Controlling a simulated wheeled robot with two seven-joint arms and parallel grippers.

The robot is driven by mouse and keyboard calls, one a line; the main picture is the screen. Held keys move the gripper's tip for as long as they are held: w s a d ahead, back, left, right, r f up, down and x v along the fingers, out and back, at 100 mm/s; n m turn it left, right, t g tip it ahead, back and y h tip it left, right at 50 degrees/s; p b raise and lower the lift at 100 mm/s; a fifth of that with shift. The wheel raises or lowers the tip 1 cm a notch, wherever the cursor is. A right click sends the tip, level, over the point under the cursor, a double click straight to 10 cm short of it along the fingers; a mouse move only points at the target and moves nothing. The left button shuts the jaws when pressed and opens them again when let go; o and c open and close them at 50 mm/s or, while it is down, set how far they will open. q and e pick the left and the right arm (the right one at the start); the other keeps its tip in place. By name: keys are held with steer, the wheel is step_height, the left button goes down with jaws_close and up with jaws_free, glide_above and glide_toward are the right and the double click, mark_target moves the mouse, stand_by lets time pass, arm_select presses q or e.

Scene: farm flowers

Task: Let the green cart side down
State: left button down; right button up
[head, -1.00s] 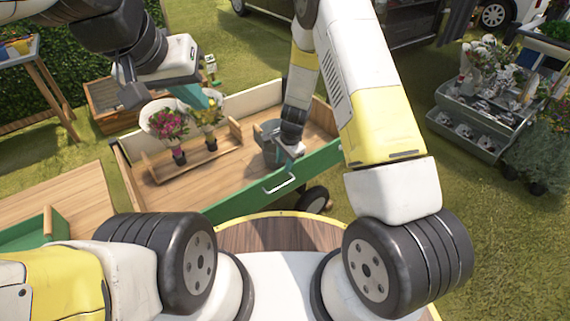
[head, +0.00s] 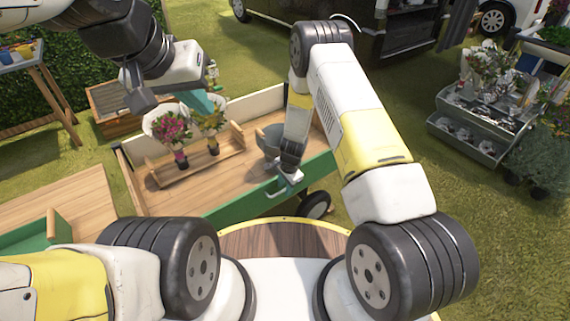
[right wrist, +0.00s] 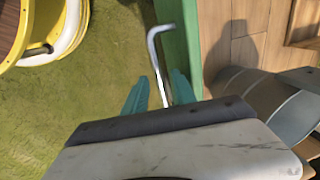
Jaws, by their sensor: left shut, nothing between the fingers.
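The green cart side (head: 245,196) stands up along the near edge of the wooden cart, and it also shows in the right wrist view (right wrist: 180,45). A silver bar handle (right wrist: 160,62) is fixed on its outer face. My right gripper (head: 281,190) is at this handle. In the right wrist view its teal fingers (right wrist: 158,88) are apart, with part of the handle between them and a gap to the left finger. My left gripper (head: 206,102) is shut and empty, in front of or above the flowers at the cart's far side.
The cart bed holds a wooden rack (head: 200,168) with two bouquets (head: 172,130) and a grey bucket (head: 268,138) just behind the green side. A cart wheel (head: 316,204) is below right. A tiered flower stand (head: 480,125) is at right, with open grass between.

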steer(key=shift+c, duration=0.2)
jaws_close()
stand_by(1.1)
